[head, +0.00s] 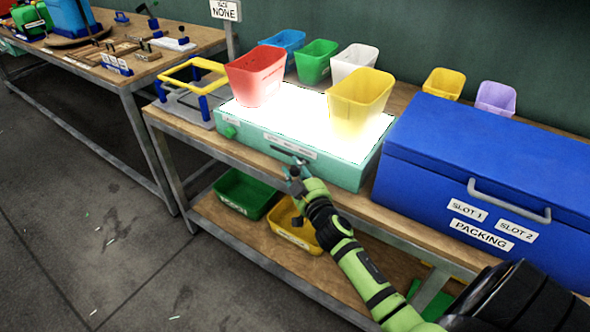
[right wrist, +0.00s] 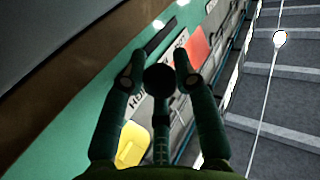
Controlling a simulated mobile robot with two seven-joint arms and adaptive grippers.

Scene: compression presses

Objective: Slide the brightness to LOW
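The teal light box (head: 235,131) stands on the bench with a glowing white top. Its front carries a dark slider slot (head: 291,153) with small labels, unreadable in the head view. My right gripper (head: 297,172) is at this front face, just below the slot. The slot (right wrist: 161,38) runs diagonally beyond the knob. A label starting with H (right wrist: 139,99) is partly hidden by a finger. My left gripper is out of view.
A red bin (head: 256,77) and a yellow bin (head: 361,99) stand on the lit top. A blue packing chest (head: 430,150) is close on the right. A yellow-handled frame (head: 192,90) stands on the left. Green and yellow trays (head: 240,193) sit on the lower shelf.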

